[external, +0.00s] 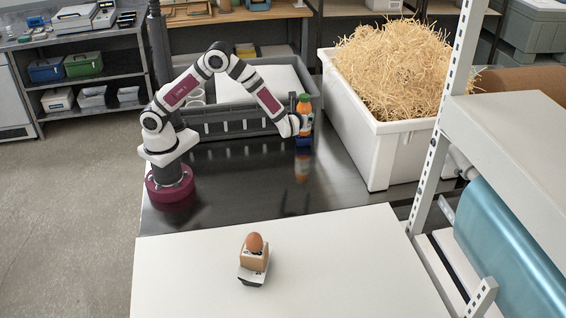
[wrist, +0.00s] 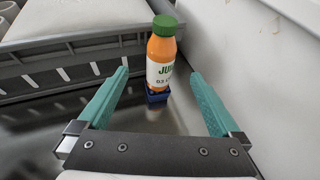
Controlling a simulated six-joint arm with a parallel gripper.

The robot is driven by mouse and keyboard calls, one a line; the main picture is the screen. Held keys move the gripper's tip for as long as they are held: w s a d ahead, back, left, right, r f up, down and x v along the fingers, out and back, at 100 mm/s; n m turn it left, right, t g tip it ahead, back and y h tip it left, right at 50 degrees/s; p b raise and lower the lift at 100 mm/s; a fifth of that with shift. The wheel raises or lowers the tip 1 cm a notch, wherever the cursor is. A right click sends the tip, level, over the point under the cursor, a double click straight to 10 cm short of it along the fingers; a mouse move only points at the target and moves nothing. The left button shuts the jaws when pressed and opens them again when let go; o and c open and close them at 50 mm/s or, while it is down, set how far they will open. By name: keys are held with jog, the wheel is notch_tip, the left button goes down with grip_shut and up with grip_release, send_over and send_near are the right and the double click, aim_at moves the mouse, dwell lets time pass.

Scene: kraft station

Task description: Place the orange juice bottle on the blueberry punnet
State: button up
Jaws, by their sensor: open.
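The orange juice bottle (external: 305,109), with a green cap and white label, stands upright on a small blue punnet (external: 304,142) on the dark table. In the wrist view the bottle (wrist: 161,52) rises from the blue punnet (wrist: 157,95), whose contents are mostly hidden under it. My gripper (external: 297,122) is just left of the bottle in the external view. In the wrist view my gripper (wrist: 160,82) shows two teal fingers spread wide, one on each side of the bottle and apart from it.
A grey crate (external: 232,122) stands behind and left of the bottle. A white bin (external: 376,155) full of straw-like shreds (external: 393,70) stands close on the right. An egg (external: 254,242) on a small brown holder (external: 254,258) sits on the white front surface. The dark table's front is clear.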

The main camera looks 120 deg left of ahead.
jog(key=s+d+r+n+t+h, duration=0.1)
jog(key=s+d+r+n+h, duration=0.15)
jog(key=d, duration=0.55)
jog(key=s+d+r+n+t+h, duration=0.1)
jog(key=s+d+r+n+h, duration=0.2)
jog(key=d, duration=0.5)
jog(key=s+d+n+t+h, duration=0.1)
jog(key=s+d+h, duration=0.1)
jog(key=s+d, duration=0.3)
jog(key=s+d+n+t+h, duration=0.1)
jog(key=s+d, duration=0.4)
jog(key=d, duration=0.8)
jog(key=shift+s+f+t+h, duration=0.15)
jog(key=shift+s+t+h, duration=0.25)
jog(key=shift+h, duration=0.65)
jog(key=shift+w, duration=0.1)
